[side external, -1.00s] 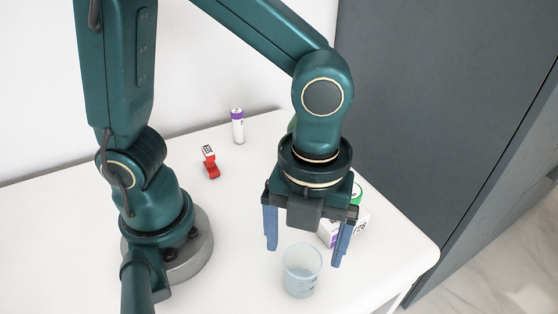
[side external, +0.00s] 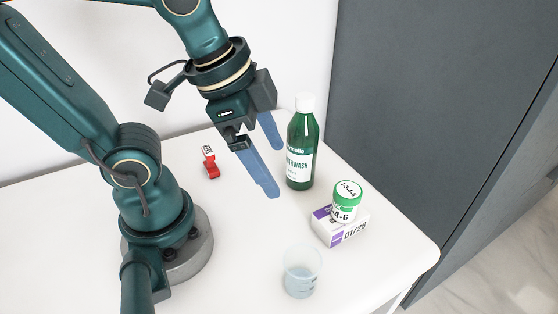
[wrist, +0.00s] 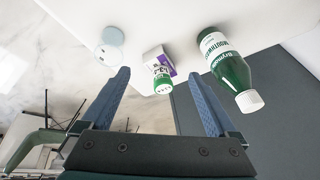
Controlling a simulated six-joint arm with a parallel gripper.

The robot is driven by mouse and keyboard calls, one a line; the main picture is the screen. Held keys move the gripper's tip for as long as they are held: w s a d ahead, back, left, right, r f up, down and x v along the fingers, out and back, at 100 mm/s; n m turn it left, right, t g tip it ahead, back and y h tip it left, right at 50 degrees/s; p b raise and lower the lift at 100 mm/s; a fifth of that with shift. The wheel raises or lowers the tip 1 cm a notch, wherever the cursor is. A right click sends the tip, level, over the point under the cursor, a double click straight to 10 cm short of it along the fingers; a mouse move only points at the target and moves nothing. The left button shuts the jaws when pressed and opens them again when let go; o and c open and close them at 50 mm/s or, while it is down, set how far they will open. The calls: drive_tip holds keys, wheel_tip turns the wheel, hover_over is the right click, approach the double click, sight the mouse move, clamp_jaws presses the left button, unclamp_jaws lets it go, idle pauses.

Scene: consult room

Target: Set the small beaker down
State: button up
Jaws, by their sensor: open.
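The small beaker (side external: 301,272) is clear and stands upright on the white table near its front edge. It also shows in the wrist view (wrist: 110,47), at the upper left, beyond my fingers. My gripper (side external: 273,170) is open and empty, with blue fingers spread apart. It is raised above the table, up and to the left of the beaker in the side view, well clear of it. In the wrist view my gripper (wrist: 160,95) has nothing between its fingertips.
A green mouthwash bottle (side external: 301,150) stands near the table's back right. A green-lidded jar (side external: 347,203) sits on a white and purple box (side external: 340,228) behind the beaker. A red stamp-like object (side external: 210,163) lies near my base. The table (side external: 240,285) left of the beaker is clear.

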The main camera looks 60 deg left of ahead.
drive_tip(key=n, duration=0.2)
drive_tip(key=a+n+t, duration=0.1)
drive_tip(key=n, duration=0.1)
drive_tip(key=a+n, duration=0.1)
drive_tip(key=n, duration=0.1)
drive_tip(key=shift+s+a+f+n+y, duration=0.1)
drive_tip(key=shift+s+a+n+y, duration=0.1)
drive_tip(key=shift+s+n+y, duration=0.15)
idle(0.7)
